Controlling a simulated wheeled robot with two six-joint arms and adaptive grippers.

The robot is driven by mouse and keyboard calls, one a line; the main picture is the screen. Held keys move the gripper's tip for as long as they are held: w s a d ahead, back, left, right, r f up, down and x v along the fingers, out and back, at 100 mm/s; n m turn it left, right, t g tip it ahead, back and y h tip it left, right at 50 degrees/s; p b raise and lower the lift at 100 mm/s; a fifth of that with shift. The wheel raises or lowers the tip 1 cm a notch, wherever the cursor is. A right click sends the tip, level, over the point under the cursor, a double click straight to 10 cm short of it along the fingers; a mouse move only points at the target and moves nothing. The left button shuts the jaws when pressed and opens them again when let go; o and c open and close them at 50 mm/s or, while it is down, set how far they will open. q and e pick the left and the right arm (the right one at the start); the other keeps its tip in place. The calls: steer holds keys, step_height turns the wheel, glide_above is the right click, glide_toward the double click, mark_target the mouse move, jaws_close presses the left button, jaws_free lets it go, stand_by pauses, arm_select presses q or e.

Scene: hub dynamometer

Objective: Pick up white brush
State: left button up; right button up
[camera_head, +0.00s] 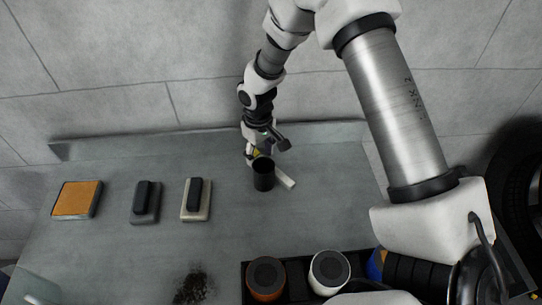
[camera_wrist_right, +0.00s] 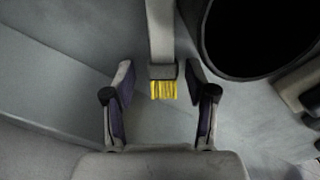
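The white brush lies on the grey table beside a black cup. In the wrist view its white handle (camera_wrist_right: 160,30) runs up out of the picture and its yellow bristles (camera_wrist_right: 163,90) point towards my gripper. In the head view the handle end (camera_head: 286,178) shows right of the cup; the cup and gripper hide part of the brush. My right gripper (camera_wrist_right: 158,80) is open, with one finger on each side of the bristle end and gaps between. It also shows behind the cup in the head view (camera_head: 262,149). My left gripper is not in view.
The black cup (camera_head: 263,176) stands close to the brush; it also shows in the wrist view (camera_wrist_right: 255,40). An orange pad (camera_head: 77,199) and two block erasers (camera_head: 146,203) (camera_head: 196,200) lie left. A black tray (camera_head: 299,287) with cans is in front. Dark debris (camera_head: 193,286) lies front left.

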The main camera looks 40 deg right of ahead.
steer(key=shift+a, duration=0.1)
jaws_close()
step_height(320, 180, up, 10)
steer(key=shift+b, duration=0.35)
